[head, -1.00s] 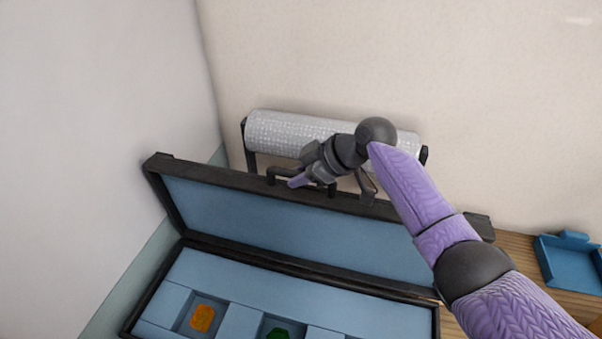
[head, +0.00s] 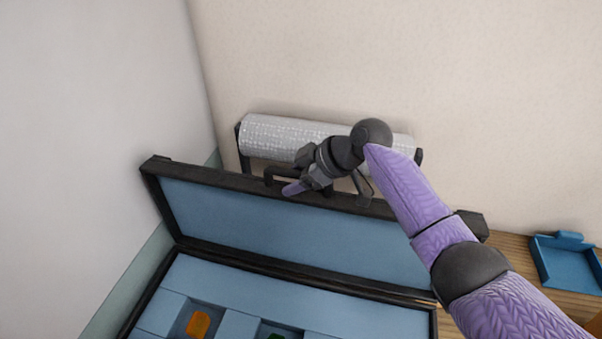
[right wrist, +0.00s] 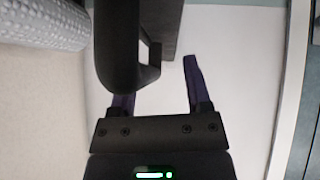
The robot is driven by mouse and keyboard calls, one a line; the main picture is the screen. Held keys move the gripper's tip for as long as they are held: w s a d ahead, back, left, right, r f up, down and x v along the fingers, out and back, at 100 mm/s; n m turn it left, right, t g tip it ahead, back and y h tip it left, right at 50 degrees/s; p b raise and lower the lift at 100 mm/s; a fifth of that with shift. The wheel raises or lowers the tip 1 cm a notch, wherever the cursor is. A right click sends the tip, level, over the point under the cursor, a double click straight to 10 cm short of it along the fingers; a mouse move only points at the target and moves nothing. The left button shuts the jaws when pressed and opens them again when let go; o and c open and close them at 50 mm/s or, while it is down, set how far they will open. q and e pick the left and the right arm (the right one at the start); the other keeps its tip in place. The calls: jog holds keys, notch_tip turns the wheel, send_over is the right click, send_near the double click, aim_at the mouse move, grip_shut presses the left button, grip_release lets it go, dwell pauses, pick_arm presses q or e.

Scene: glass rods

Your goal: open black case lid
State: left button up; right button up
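The black case (head: 160,270) stands with its lid (head: 290,220) raised, showing the blue lining. The lid's black handle (head: 270,173) is on its top edge; it also shows large in the right wrist view (right wrist: 118,50). My right gripper (head: 296,184) is at the lid's top edge, beside the handle. In the right wrist view its two purple fingers stand apart, and the handle covers part of the left finger. I cannot tell whether they touch the handle. My left gripper is out of view.
An orange piece (head: 198,324) and a partly cut-off green piece (head: 276,336) lie in the case's blue compartments. A silver textured roll (head: 285,135) on a black stand is behind the lid. A blue tray (head: 565,262) is at the right. Walls stand left and behind.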

jog(key=v, duration=0.9)
jog(key=shift+d+r+b, duration=0.15)
jog(key=shift+d+b, duration=0.1)
jog(key=shift+b, duration=0.2)
